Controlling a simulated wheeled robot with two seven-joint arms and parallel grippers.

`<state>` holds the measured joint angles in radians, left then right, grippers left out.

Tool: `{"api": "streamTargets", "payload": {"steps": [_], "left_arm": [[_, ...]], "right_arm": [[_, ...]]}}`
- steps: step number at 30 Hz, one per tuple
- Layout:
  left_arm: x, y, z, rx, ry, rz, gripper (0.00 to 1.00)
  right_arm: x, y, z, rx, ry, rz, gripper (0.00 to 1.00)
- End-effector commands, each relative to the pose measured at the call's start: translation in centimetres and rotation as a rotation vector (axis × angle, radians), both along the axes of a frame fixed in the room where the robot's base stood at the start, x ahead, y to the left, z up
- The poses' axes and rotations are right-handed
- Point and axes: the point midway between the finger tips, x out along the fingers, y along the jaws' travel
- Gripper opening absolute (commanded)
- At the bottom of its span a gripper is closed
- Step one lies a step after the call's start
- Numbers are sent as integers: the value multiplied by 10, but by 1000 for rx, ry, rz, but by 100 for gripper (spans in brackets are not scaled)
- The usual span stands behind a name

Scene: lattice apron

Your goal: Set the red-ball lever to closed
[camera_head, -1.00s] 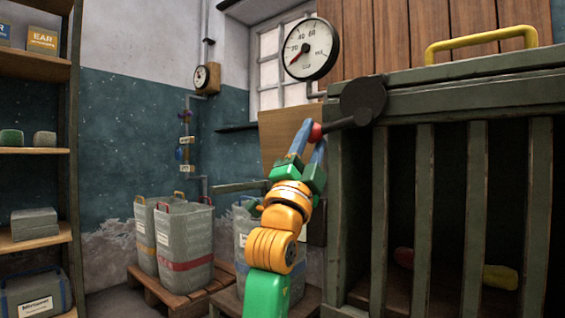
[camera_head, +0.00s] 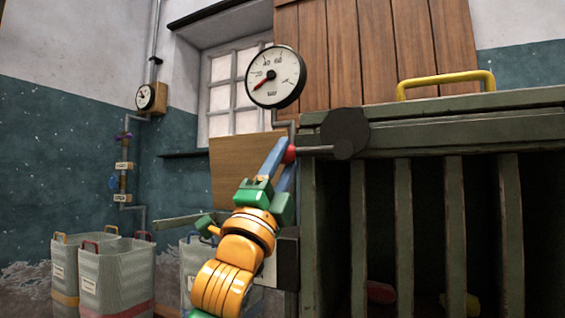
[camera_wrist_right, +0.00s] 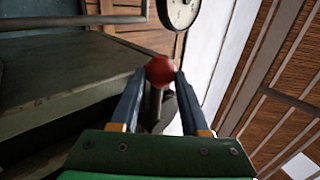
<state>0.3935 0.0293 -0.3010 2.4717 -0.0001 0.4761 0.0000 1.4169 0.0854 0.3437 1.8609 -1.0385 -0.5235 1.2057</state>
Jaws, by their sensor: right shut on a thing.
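The red ball (camera_head: 290,154) is the end knob of a dark lever (camera_head: 318,150). The lever runs from a round dark hub (camera_head: 345,133) on the left corner of a green slatted crate. In the head view the lever lies nearly level, pointing left. My right gripper (camera_head: 283,153) is shut on the red ball, with its blue fingers on either side of it. In the right wrist view the red ball (camera_wrist_right: 160,70) sits between the fingertips, and the lever stem runs below it. My left gripper is not in view.
The slatted crate (camera_head: 430,130) with a yellow handle (camera_head: 445,82) fills the right side. A pressure gauge (camera_head: 274,77) hangs just above the lever. Grey bins (camera_head: 118,275) stand at the lower left. A wooden board (camera_head: 235,170) is behind my gripper.

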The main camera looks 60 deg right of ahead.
Motion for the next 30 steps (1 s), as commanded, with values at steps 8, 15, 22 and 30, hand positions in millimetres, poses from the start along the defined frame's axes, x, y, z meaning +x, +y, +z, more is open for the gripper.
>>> {"api": "streamTargets", "payload": {"steps": [8,15,22,30], "left_arm": [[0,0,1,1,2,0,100],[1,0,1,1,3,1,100],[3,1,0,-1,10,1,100],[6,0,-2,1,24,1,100]], "right_arm": [[1,0,1,-1,1,3,76],[2,7,-5,-2,2,5,76],[0,40,-40,1,3,9,76],[-2,51,-50,-1,1,3,76]]}}
